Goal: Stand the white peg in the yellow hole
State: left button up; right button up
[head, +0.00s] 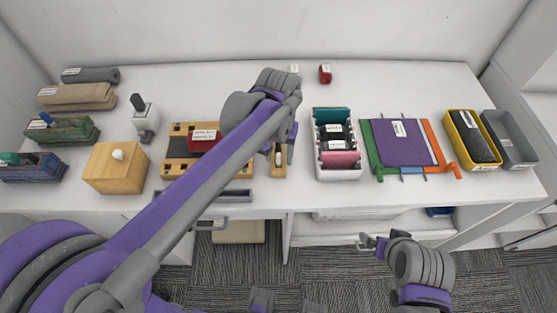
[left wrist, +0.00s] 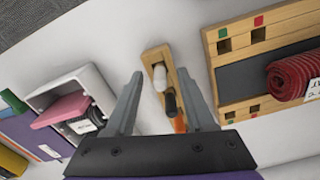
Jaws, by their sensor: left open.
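The white peg (left wrist: 160,77) stands in a narrow wooden rack (left wrist: 150,57), beside a black peg (left wrist: 170,102) and an orange one (left wrist: 179,124). The rack shows in the head view (head: 279,172) at mid-table. My left gripper (head: 280,146) is open above it; in the left wrist view its fingers (left wrist: 160,105) stand either side of the rack, holding nothing. A wooden board (left wrist: 222,70) with holes marked red and green lies beside the rack, a red roll (left wrist: 295,75) on it. No yellow-marked hole can be made out. My right gripper (head: 372,245) is low at the front; its jaws are unclear.
A white tray (head: 338,174) with coloured rolls stands right of the rack, then a purple folder (head: 400,145) and a yellow bin (head: 470,165). A wooden box (head: 105,180) with a white knob is left of the board. The back of the table is mostly clear.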

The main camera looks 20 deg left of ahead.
pick_arm(q)
grip_shut()
jog(key=shift+r, duration=0.1)
